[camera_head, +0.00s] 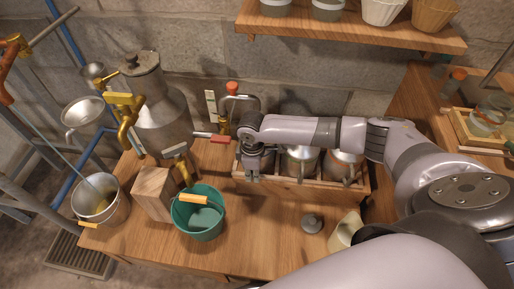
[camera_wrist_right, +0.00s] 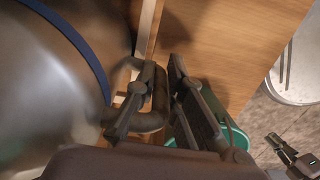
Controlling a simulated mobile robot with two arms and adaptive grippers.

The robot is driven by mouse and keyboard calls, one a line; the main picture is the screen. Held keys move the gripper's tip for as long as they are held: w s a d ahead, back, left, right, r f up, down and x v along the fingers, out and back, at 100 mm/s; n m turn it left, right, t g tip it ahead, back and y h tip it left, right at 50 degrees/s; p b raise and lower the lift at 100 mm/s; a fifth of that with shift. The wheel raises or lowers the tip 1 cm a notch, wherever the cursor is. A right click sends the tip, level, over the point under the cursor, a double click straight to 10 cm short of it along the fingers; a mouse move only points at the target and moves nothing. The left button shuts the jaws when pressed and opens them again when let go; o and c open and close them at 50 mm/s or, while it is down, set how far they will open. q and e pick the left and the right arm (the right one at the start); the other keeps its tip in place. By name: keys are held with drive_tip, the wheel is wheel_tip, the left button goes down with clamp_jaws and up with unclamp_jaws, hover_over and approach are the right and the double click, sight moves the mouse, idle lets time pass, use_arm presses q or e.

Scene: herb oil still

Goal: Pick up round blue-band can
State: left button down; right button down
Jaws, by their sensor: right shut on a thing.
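The round blue-band can (camera_wrist_right: 45,100) fills the left of the right wrist view, a shiny metal body with a dark blue band. Its dark loop handle (camera_wrist_right: 158,104) sticks out toward the fingers. My right gripper (camera_wrist_right: 160,88) is shut on this handle. In the head view my right gripper (camera_head: 252,172) points down at the left end of the wooden crate (camera_head: 290,190) and hides most of the can. I cannot tell whether the can is clear of the crate floor. A grey mechanical part (camera_wrist_right: 287,150) at lower right in the wrist view looks like my left gripper.
Two other cans stand in the crate, a grey one (camera_head: 300,160) and a copper one (camera_head: 345,167). A teal bucket (camera_head: 198,218), wooden block (camera_head: 153,192) and metal still (camera_head: 160,115) are to the left. The shelf (camera_head: 350,38) hangs above.

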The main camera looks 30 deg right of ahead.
drive_tip(key=shift+w+r, duration=0.1)
drive_tip(key=shift+r, duration=0.05)
idle(0.3)
drive_tip(key=shift+r, duration=0.15)
